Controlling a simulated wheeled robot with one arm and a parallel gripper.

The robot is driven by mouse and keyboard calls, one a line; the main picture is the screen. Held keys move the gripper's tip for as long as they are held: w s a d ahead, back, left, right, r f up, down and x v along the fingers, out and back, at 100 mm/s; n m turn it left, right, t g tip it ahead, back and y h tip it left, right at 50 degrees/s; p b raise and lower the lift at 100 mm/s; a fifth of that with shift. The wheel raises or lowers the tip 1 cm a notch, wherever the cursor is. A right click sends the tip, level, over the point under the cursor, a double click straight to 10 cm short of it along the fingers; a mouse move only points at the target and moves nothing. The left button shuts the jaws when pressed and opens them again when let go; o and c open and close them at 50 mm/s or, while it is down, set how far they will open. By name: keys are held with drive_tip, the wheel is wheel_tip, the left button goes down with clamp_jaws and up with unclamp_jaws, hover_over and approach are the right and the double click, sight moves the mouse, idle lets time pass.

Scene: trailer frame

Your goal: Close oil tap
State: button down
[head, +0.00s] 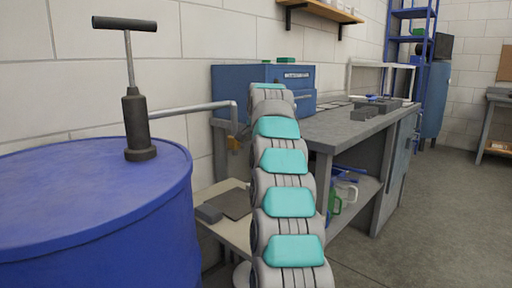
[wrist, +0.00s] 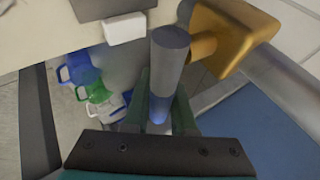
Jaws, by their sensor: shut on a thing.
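The oil tap shows in the wrist view as a gold block (wrist: 226,38) with a grey round bar (wrist: 170,58) next to it. My gripper (wrist: 161,104) has its dark green fingers on both sides of the bar and is shut on it. In the head view a small part of the gold tap (head: 235,143) hangs below the end of the grey spout pipe (head: 195,109). The pipe comes from the black pump (head: 138,125) on the blue drum (head: 90,200). In the head view my arm hides my gripper.
A grey workbench (head: 350,124) with a blue tool chest (head: 240,90) stands behind my arm. A low table (head: 235,232) with dark items is beside the drum. Green and white jugs (head: 345,193) sit under the bench. Floor at right is clear.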

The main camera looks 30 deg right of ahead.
drive_tip(key=c, duration=0.7)
unclamp_jaws()
drive_tip(key=shift+d, duration=0.1)
drive_tip(key=shift+c, duration=0.2)
drive_tip(key=v, duration=0.7)
drive_tip(key=shift+s+r, duration=0.2)
drive_tip(key=shift+r, duration=0.1)
drive_tip(key=shift+s, duration=0.1)
